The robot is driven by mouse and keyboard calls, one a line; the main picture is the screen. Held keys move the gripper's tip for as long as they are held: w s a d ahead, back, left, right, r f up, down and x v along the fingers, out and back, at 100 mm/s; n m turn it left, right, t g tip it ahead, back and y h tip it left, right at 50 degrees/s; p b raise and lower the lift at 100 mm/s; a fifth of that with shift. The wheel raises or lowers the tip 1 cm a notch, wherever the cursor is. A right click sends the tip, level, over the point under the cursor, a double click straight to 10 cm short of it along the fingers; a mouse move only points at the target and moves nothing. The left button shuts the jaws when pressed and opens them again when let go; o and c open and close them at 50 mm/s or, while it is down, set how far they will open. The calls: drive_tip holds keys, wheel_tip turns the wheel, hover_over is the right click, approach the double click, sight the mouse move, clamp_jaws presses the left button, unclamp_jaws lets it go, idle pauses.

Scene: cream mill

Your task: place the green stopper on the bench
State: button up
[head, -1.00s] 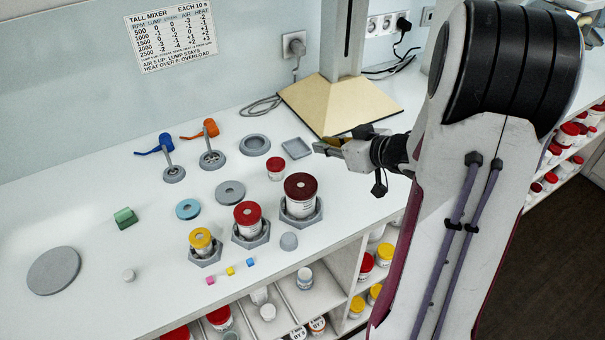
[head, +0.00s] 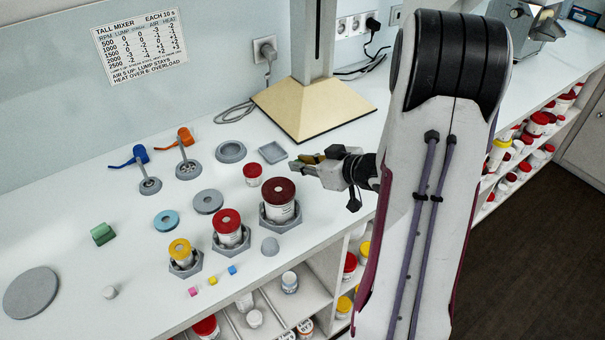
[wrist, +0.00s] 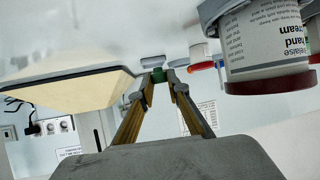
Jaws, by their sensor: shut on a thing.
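My gripper (head: 297,164) reaches in from the right, above the bench (head: 75,210) and just behind the tall maroon-lidded jar. In the wrist view its two fingers (wrist: 156,86) close on a small green thing, the green stopper (wrist: 158,75), at their tips. The stopper is mostly hidden by the fingers and cannot be made out in the head view. A separate green block (head: 103,234) lies on the bench at the left.
The maroon-lidded jar (head: 279,207) stands close to my gripper, beside red-lidded (head: 231,234) and yellow-lidded (head: 181,257) jars in grey holders. A mixer stand with a cream base (head: 315,108) is behind. Bare bench lies around the green block.

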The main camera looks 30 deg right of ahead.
sight(303, 183)
drive_tip(key=shift+f, duration=1.95)
drive_tip(key=shift+f, duration=0.15)
drive_tip(key=o, duration=0.8)
drive_tip(key=shift+c, duration=0.2)
drive_tip(key=shift+r, duration=0.2)
drive_tip(key=shift+s+r, duration=0.1)
drive_tip(key=shift+s, duration=0.05)
drive_tip(key=shift+v, duration=5.85)
